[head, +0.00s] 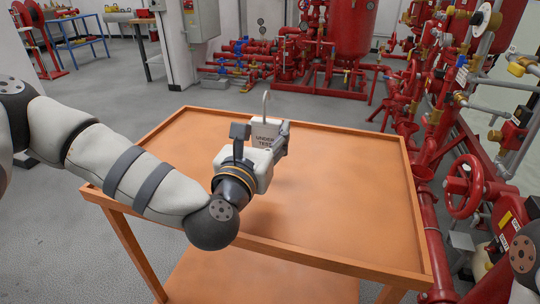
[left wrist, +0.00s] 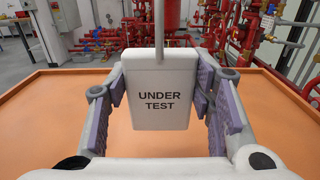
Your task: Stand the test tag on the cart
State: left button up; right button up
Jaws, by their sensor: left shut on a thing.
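The test tag (head: 265,134) is a white block lettered "UNDER TEST" with a thin metal hook rising from its top. In the left wrist view the test tag (left wrist: 157,92) is upright, with its lettering facing the camera. My left gripper (head: 267,137) is shut on it, and its two fingers (left wrist: 160,95) sit at the tag's left and right sides. The orange cart (head: 340,185) lies beneath. Whether the tag's lower edge touches the cart top cannot be told. My right gripper is not in view.
The cart top is bare around the tag and has a raised rim. Red pipes and a valve handwheel (head: 465,186) stand close along the cart's right side. A red tank (head: 352,35) and more piping stand behind. A blue table (head: 80,38) is at the far left.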

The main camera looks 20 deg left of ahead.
aim_at(268, 142)
pick_arm(q)
jog(key=w+f, duration=0.1)
jog(key=f, duration=0.1)
jog(key=w+f, duration=0.1)
jog(key=w, duration=0.1)
jog(key=shift+a+f, duration=0.1)
jog(key=shift+f, duration=0.3)
jog(key=shift+w+f+b, duration=0.1)
jog(key=shift+f+b, duration=0.35)
jog(key=shift+f, duration=1.3)
jog(key=o, duration=0.7)
jog(key=shift+f, duration=0.15)
jog(key=o, duration=0.5)
jog(key=shift+c, duration=0.2)
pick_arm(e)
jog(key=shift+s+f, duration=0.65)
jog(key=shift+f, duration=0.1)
